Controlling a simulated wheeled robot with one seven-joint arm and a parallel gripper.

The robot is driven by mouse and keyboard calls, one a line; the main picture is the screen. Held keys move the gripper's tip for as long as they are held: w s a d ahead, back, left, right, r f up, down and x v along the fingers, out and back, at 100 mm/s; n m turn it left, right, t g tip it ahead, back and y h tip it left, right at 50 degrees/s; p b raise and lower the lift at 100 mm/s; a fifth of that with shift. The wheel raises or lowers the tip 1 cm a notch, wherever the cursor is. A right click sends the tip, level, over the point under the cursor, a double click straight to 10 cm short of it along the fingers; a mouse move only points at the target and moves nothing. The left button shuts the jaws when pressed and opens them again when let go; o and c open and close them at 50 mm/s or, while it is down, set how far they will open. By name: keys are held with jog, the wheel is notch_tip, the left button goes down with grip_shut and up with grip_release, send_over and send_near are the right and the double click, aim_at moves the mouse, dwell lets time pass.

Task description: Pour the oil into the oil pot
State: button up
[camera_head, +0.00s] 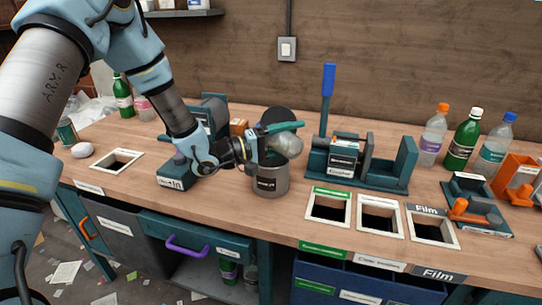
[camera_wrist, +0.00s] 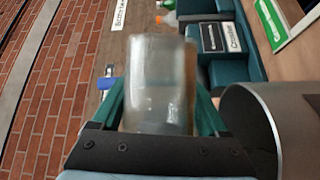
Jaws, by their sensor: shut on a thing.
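A grey metal pot (camera_head: 270,182) with a black label stands on the workbench in the middle of the head view; I take it for the oil pot. Its dark round lid (camera_head: 279,117) shows behind my gripper. My gripper (camera_head: 275,137), with teal fingers, is shut on a cloudy clear glass (camera_head: 288,144) just above the pot's mouth. The glass looks tilted onto its side. In the wrist view the glass (camera_wrist: 158,85) sits between both fingers, and the pot's rim (camera_wrist: 252,92) is close on the right. I cannot tell how much oil is in the glass or whether any flows.
A teal crusher station (camera_head: 355,178) with a blue-handled lever stands right of the pot. Framed bin openings (camera_head: 380,215) lie in front of it. Several bottles (camera_head: 463,139) stand at the right. A label block (camera_head: 172,182) sits left of the pot.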

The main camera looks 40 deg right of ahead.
jog(key=shift+w+r+n+p, duration=0.15)
jog(key=shift+r+n+p, duration=0.05)
jog(key=shift+n+p, duration=0.2)
jog(key=shift+w+r+n+h+p, duration=0.3)
jog(key=shift+n+h, duration=0.2)
jog(key=shift+n, duration=0.2)
jog(key=shift+n, duration=0.3)
jog(key=shift+w+a+r+n+t+h+p, duration=0.15)
jog(key=shift+w+r+n+h+p, duration=0.2)
jog(key=shift+n, duration=0.5)
jog(key=shift+w+d+r+n+t+h+p, duration=0.15)
jog(key=shift+w+n+h+p, duration=0.25)
jog(key=shift+n, duration=0.45)
jog(key=n, duration=0.1)
jog(key=w+n+t+h, duration=0.1)
jog(key=n, duration=0.2)
jog(key=shift+w+a+r+t+h, duration=0.15)
jog(key=shift+w+t+h, duration=0.1)
jog(key=shift+t, duration=0.05)
jog(key=n, duration=0.2)
jog(key=w+n+t, duration=0.1)
jog(key=shift+n+h, duration=0.3)
jog(key=shift+n, duration=0.1)
